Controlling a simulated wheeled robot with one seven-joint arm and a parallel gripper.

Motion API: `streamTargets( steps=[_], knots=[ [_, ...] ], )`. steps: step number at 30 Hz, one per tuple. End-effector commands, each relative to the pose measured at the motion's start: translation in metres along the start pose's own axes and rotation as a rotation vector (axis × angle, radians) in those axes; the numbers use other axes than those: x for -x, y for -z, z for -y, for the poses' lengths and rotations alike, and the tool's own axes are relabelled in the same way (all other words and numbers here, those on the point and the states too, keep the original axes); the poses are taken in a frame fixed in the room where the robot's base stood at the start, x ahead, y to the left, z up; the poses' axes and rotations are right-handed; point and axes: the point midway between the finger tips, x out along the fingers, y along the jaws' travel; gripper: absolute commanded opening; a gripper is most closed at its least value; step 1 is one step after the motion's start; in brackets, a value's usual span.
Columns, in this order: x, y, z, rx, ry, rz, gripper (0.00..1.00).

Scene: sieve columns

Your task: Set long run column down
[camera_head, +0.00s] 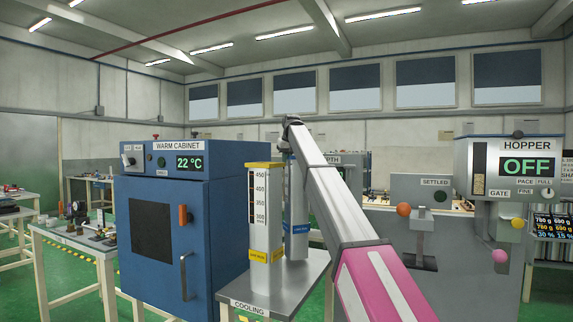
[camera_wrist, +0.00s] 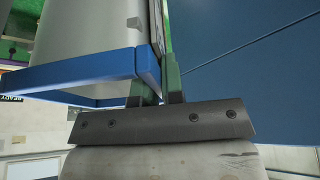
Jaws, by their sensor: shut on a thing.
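The long run column (camera_head: 297,205) is a grey column with a blue label, partly hidden behind a yellow-topped column (camera_head: 264,215). It looks upright over the back of the grey cooling stand (camera_head: 283,293); I cannot tell whether its base touches the surface. In the wrist view its blue rim (camera_wrist: 85,75) and grey body (camera_wrist: 85,30) show close up. My gripper (camera_wrist: 160,88) is shut on the column at its rim, with the green fingers close together. In the head view my arm reaches over to the column's top, and the fingers are hidden there.
The blue warm cabinet (camera_head: 180,225) stands close to the left of the columns. The hopper (camera_head: 512,168) and a grey bench with a "SETTLED" panel (camera_head: 421,190) are at the right. The stand's front part is bare. A workbench (camera_head: 75,237) stands at the far left.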

Motion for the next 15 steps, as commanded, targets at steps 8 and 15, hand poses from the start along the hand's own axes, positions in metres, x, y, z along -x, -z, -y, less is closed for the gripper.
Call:
streamTargets(
  steps=[8,15],
  knots=[
    [-0.016,-0.006,0.0,0.001,-0.001,-0.001,0.0],
    [-0.018,-0.007,0.0,0.001,-0.001,-0.001,0.0]
  ],
)
